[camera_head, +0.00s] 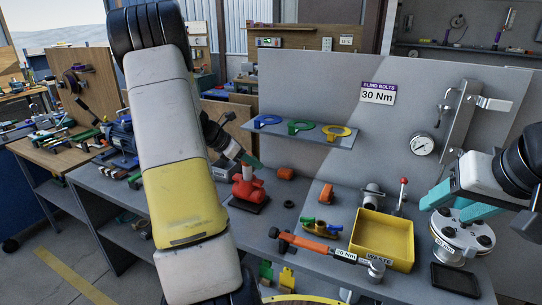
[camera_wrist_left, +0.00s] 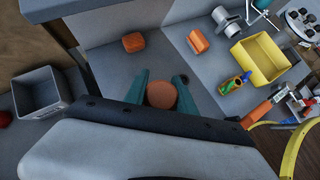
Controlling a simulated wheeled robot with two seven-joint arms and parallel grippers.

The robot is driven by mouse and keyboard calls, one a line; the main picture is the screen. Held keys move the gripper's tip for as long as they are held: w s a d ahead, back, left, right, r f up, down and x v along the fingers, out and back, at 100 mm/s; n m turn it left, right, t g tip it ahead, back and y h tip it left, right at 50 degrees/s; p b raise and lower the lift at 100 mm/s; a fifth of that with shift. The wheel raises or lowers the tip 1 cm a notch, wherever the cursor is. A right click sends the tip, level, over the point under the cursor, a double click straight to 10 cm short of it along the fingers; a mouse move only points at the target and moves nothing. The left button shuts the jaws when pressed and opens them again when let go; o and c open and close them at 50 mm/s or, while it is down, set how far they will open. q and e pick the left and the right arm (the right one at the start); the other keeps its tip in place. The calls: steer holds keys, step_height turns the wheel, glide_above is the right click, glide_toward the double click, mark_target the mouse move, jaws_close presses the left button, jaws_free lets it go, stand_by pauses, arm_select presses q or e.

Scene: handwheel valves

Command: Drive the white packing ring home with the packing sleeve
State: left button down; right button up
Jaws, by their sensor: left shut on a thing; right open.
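My left gripper (camera_head: 246,161) is at the top of a red valve body (camera_head: 246,188), which stands on a dark base on the bench. In the left wrist view its teal fingers (camera_wrist_left: 162,88) are shut on a round orange-brown piece (camera_wrist_left: 161,96), seen end-on. It may be the packing sleeve; I cannot tell for sure. I cannot make out the white packing ring in either view. My right gripper (camera_head: 463,203) is open, over or near a round white flanged fitting (camera_head: 462,238) at the right of the bench.
Orange blocks (camera_head: 326,194) and a black ring (camera_head: 289,204) lie right of the valve. A torque wrench (camera_head: 315,247) lies before the yellow waste bin (camera_head: 385,237). A black tray (camera_head: 455,280) is at the front right.

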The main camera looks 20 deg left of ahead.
arm_select(q)
steer(key=shift+r, duration=0.1)
stand_by(0.3)
steer(key=shift+r, duration=1.4)
steer(key=shift+r, duration=2.5)
